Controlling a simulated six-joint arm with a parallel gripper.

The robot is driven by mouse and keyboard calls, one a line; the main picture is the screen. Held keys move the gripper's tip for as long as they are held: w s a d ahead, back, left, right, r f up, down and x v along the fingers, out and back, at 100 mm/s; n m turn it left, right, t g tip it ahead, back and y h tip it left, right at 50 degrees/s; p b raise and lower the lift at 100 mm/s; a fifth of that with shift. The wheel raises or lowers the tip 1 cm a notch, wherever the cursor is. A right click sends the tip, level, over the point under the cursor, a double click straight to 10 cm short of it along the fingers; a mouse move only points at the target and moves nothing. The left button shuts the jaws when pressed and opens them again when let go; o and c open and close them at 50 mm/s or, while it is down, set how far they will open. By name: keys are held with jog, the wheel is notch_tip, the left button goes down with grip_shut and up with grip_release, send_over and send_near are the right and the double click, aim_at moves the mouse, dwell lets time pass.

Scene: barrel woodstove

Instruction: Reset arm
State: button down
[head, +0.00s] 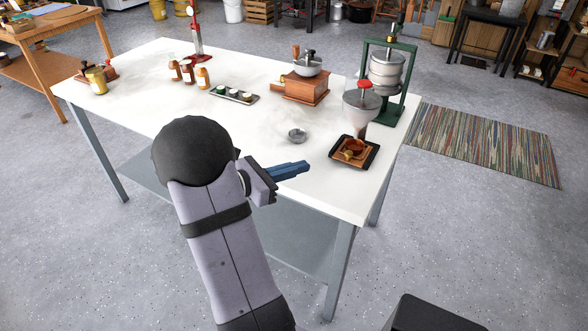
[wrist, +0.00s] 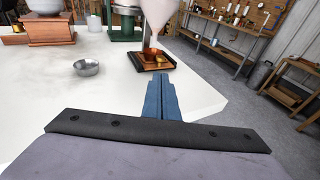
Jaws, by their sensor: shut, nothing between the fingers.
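My gripper (head: 307,166) is above the front part of the white table (head: 200,122), with its blue fingers pointing right. In the wrist view the fingers of my gripper (wrist: 161,78) lie together, shut and empty. They are apart from the small metal bowl (head: 297,135), which stands to the left of them in the wrist view (wrist: 86,68). My arm hides part of the table's front edge in the head view.
A dark tray (head: 334,158) with copper-coloured items lies near the right edge, below a funnel (head: 361,100). A wooden grinder (head: 305,88), a green-framed press (head: 388,72), small bottles (head: 202,78) and a red stand (head: 195,40) stand farther back. The table's front middle is bare.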

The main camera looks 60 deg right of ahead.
jog(key=shift+w+a, duration=0.2)
jog(key=shift+a, duration=0.2)
jog(key=w+a+f+m+t+y, duration=0.15)
jog(key=a+f+m+y, duration=0.25)
jog(key=a, duration=0.9)
jog(key=a+f+m+t+y, duration=0.3)
jog(key=a+m+y, duration=0.15)
jog(key=a, duration=0.85)
jog(key=w+a+f+m+t+y, duration=0.15)
jog(key=a+f+m+y, duration=0.3)
jog(key=a, duration=0.85)
notch_tip(320, 180, up, 18)
jog(key=a+t+y+p, duration=0.1)
jog(key=p, duration=1.6)
